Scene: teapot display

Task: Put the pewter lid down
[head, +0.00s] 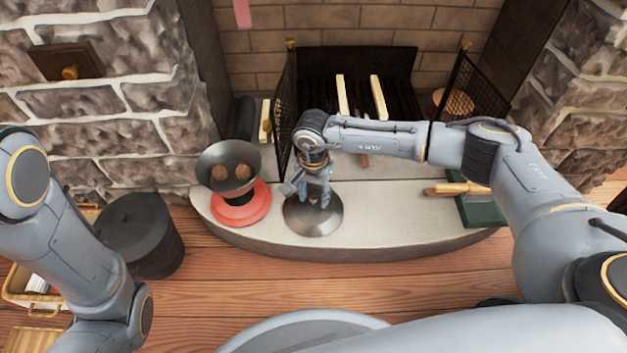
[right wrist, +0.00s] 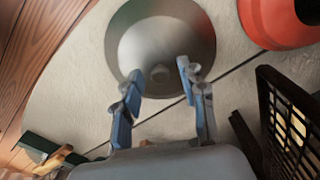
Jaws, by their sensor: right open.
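The pewter lid (head: 316,222) is a round, grey, domed metal lid.
A dark bowl (head: 216,157) holding two brown lumps stands above a red round base (head: 243,212), close left of the lid. A mesh screen (head: 286,110) stands behind. A green object (head: 482,210) lies right. The hearth (head: 390,222) between is clear.

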